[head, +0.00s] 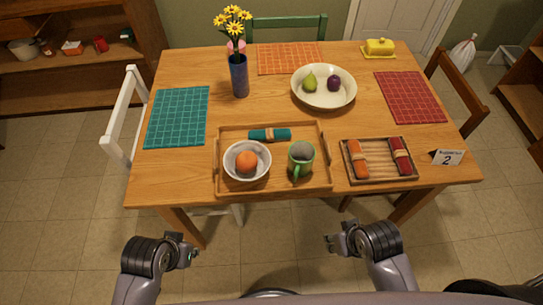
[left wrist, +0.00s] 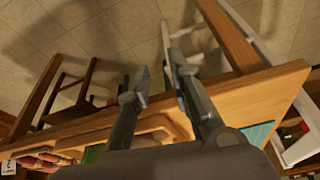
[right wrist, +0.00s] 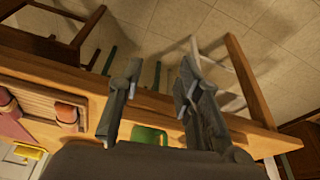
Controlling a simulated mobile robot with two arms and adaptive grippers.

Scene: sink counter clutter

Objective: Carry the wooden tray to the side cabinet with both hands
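The wooden tray (head: 275,188) lies flat at the near middle of the wooden table (head: 215,65), with a handle at each short side. On it are a white bowl (head: 233,173) with an orange (head: 246,161), a green mug (head: 298,168) and a rolled teal napkin (head: 262,135). My left gripper (head: 190,250) and right gripper (head: 332,243) are both in front of the table's near edge, apart from the tray. Both are empty, with gaps between the fingers in the left wrist view (left wrist: 160,75) and the right wrist view (right wrist: 157,80).
A slatted wooden holder (head: 379,178) with rolled napkins is right of the tray, beside a number card (head: 447,157). A fruit bowl (head: 323,102) and flower vase (head: 239,78) stand behind. Chairs surround the table. Wooden shelving stands at left (head: 75,74) and right (head: 522,90); floor lies between.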

